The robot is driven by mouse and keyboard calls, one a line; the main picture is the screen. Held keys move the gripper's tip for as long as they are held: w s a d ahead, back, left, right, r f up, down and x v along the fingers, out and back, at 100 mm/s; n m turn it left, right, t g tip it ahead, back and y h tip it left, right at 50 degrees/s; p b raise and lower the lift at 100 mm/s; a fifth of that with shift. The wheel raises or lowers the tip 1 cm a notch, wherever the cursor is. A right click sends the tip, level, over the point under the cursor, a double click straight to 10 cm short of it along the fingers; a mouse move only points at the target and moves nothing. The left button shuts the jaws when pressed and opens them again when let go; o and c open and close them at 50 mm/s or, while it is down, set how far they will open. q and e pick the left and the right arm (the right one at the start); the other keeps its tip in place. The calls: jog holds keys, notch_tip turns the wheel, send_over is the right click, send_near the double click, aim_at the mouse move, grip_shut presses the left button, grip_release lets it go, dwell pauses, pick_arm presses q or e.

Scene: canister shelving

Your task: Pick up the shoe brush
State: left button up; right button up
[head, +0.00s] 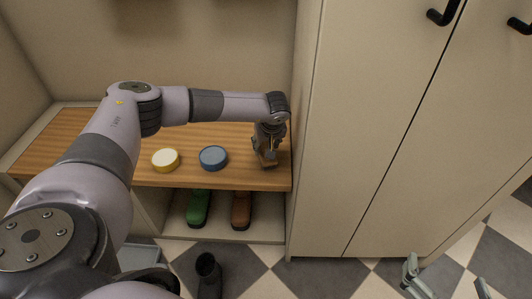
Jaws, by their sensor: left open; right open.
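A small brown object (259,146), apparently the shoe brush, is at the right end of the wooden bench top, close to the cabinet side. My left gripper (267,158) points down over it, open, with its fingers at the brush. The gripper hides much of the brush, and I cannot tell whether the fingers touch it. My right gripper (446,272) is open and empty at the bottom right, over the tiled floor and far from the brush.
A blue round tin (213,158) and a yellow tin with a cream top (165,160) stand on the bench top (230,180). Green (199,206) and brown (241,209) shoes sit below. A tall cabinet (375,130) borders the right. A dark boot (208,275) stands on the floor.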

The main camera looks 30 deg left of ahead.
pick_arm(q)
jog(key=shift+c, duration=0.6)
grip_shut()
